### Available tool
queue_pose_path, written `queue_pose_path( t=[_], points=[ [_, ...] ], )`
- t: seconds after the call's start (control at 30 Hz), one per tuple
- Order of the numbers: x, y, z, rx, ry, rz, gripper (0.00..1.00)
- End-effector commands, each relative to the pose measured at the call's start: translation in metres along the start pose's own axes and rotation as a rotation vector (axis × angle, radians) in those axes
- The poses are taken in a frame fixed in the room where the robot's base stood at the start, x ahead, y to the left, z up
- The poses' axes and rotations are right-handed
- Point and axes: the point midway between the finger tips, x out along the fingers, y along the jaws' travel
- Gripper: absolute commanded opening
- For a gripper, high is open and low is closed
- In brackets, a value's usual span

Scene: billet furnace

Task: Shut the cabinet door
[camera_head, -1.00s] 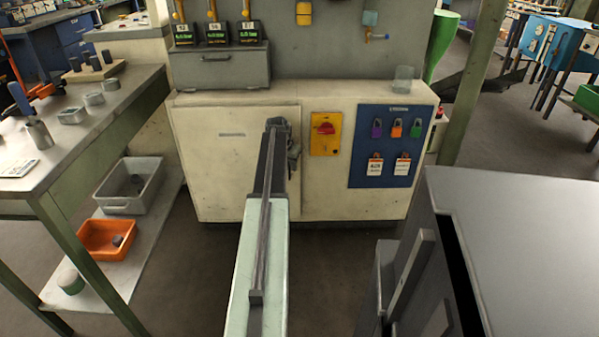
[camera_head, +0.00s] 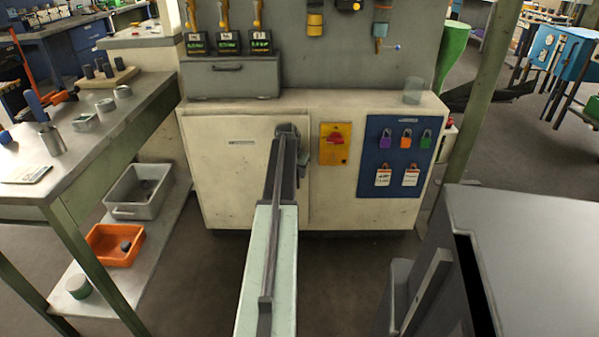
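The cream cabinet (camera_head: 385,214) stands ahead. Its door (camera_head: 228,172), on the left part of the front with a small label strip, looks flush or nearly flush with the front; I cannot tell whether a small gap is left. My arm reaches forward from the bottom of the view, and my gripper (camera_head: 290,135) is at the door's upper right edge. It seems to touch or nearly touch the door. Its fingers are too small and hidden by the arm to tell whether they are open or shut.
A red switch on a yellow plate (camera_head: 341,156) and a blue padlock board (camera_head: 369,184) are right of the door. A workbench (camera_head: 160,92) with bins below stands left. A dark grey unit (camera_head: 540,235) stands near right. Bare floor (camera_head: 330,270) lies before the cabinet.

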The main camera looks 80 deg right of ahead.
Motion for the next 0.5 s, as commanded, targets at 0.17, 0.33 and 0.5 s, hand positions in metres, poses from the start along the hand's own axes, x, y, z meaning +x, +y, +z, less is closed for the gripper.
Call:
queue_pose_path(
  t=[0.17, 0.33, 0.5],
  points=[
    [-0.043, -0.009, -0.004, -0.004, 0.010, -0.015, 0.20],
    [-0.070, -0.005, -0.002, -0.003, 0.005, -0.008, 0.20],
    [-0.072, -0.003, 0.000, -0.001, 0.003, -0.004, 0.20]
  ],
)
